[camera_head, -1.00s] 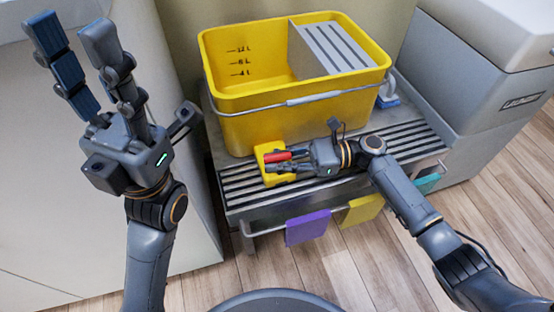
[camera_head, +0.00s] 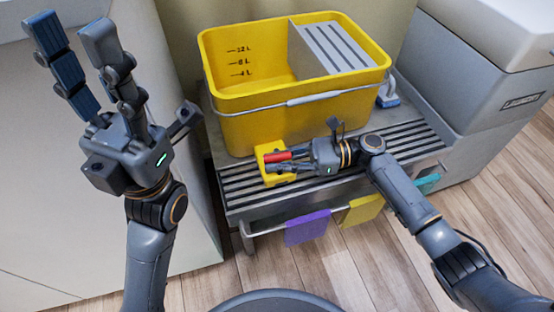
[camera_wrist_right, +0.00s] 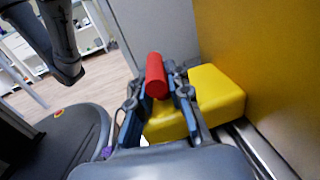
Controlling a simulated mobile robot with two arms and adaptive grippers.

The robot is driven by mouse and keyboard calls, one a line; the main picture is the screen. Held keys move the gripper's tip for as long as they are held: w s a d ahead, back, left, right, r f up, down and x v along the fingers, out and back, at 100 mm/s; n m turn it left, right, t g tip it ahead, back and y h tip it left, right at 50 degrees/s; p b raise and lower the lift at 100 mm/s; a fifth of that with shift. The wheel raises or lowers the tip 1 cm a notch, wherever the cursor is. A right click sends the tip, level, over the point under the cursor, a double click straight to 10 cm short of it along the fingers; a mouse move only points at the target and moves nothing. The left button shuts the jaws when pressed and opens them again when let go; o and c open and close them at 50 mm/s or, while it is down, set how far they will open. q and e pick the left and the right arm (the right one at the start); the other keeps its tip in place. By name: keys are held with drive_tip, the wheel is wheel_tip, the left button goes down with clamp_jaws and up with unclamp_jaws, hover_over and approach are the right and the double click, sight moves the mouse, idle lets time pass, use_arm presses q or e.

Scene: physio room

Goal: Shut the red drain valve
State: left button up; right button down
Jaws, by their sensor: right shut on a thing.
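The red drain valve handle (camera_head: 277,156) sits at a yellow block (camera_head: 266,150) low at the front of the yellow bucket (camera_head: 245,130). My right gripper (camera_head: 285,163) is shut on the red handle. In the right wrist view the red handle (camera_wrist_right: 155,76) stands between the two fingers of the right gripper (camera_wrist_right: 157,105), with the yellow block (camera_wrist_right: 215,95) behind it. Whether the valve is open or shut inside cannot be seen. My left gripper (camera_head: 72,40) is raised at the left, open and empty, away from the bucket.
The bucket stands on a slatted grey rack (camera_head: 400,140). A purple cloth (camera_head: 307,228) and a yellow cloth (camera_head: 362,210) hang on its front rail. A blue brush (camera_head: 388,97) lies right of the bucket. A grey cabinet (camera_head: 490,90) stands at the right.

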drive_tip(key=shift+r, duration=0.3)
idle(0.5)
drive_tip(key=c, duration=1.3)
unclamp_jaws()
drive_tip(key=shift+c, duration=0.2)
drive_tip(key=shift+o, duration=0.7)
drive_tip(key=shift+f, duration=0.15)
drive_tip(key=shift+d, duration=0.1)
drive_tip(key=d, duration=0.4)
drive_tip(key=w+d, duration=0.1)
drive_tip(key=d, duration=0.6)
drive_tip(key=shift+w+d, duration=0.4)
drive_tip(key=shift+c, duration=0.3)
